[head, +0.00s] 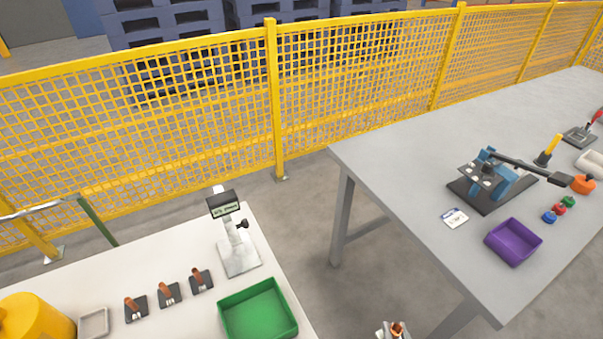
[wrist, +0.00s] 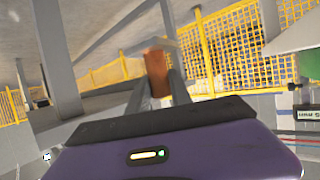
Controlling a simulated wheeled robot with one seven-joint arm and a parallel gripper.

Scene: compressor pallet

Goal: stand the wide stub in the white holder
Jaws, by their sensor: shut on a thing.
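My gripper (head: 396,330) shows at the bottom edge of the head view, over the floor gap between the two tables. It is shut on a copper-brown stub (wrist: 157,72), which stands up between the two fingers in the wrist view. The stub is clear of any surface. Its lower end is hidden by the gripper. Three other brown pieces (head: 167,290) stand on dark bases on the left table.
The left table (head: 130,265) bears a white stand with a display (head: 239,258), a green bin (head: 258,313), a grey tray (head: 93,322) and a yellow object (head: 33,318). The right table (head: 400,160) bears a blue lever press (head: 490,180) and purple bin (head: 513,242). Yellow fencing (head: 274,100) stands behind.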

